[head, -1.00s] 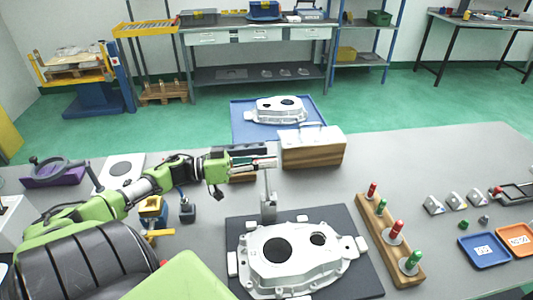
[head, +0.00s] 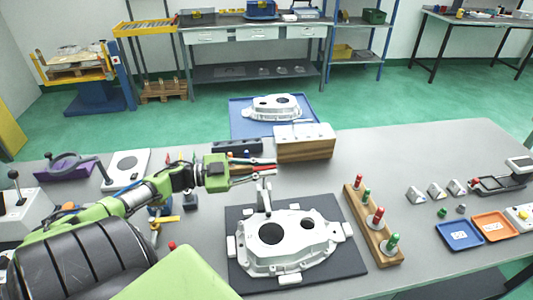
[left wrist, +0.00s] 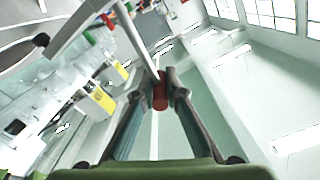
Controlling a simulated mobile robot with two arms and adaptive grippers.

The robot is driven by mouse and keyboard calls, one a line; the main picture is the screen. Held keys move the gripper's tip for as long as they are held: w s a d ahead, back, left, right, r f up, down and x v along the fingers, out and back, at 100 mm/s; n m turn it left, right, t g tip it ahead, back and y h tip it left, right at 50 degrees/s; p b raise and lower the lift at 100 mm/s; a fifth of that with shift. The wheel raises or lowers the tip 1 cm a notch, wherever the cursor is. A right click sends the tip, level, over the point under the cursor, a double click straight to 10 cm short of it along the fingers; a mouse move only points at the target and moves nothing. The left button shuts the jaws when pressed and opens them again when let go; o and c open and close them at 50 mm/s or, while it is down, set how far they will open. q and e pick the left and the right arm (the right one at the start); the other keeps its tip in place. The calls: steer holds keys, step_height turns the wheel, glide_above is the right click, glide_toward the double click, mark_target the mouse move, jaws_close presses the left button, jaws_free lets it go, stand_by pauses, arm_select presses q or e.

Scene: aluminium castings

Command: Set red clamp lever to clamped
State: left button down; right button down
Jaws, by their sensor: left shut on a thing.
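The red clamp lever has a red grip (left wrist: 160,92) on a thin pale rod, seen in the left wrist view. In the head view its grey metal arm (head: 266,186) rises from the clamp at the back edge of the dark fixture plate (head: 238,214). My left gripper (head: 273,169) reaches in from the left above the clamp. In the left wrist view its fingers (left wrist: 160,88) are shut around the red grip. A silver casting (head: 290,238) lies on the plate in front of the clamp. My right gripper is not in view.
A wooden block with a metal top (head: 305,150) stands just behind the clamp. A wooden rack with red and green pegs (head: 359,215) stands right of the plate. A blue tray (head: 459,234) and an orange tray (head: 494,227) lie further right.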

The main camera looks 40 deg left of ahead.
arm_select(q)
steer(key=shift+s+d+f, duration=0.15)
steer(key=shift+s+d, duration=0.05)
steer(key=shift+d, duration=0.05)
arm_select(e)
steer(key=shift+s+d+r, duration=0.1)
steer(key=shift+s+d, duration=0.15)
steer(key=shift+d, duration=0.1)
arm_select(q)
steer(key=shift+d, duration=0.1)
steer(key=shift+s+f, duration=0.1)
steer(key=c, duration=2)
jaws_free()
steer(key=shift+c, duration=0.2)
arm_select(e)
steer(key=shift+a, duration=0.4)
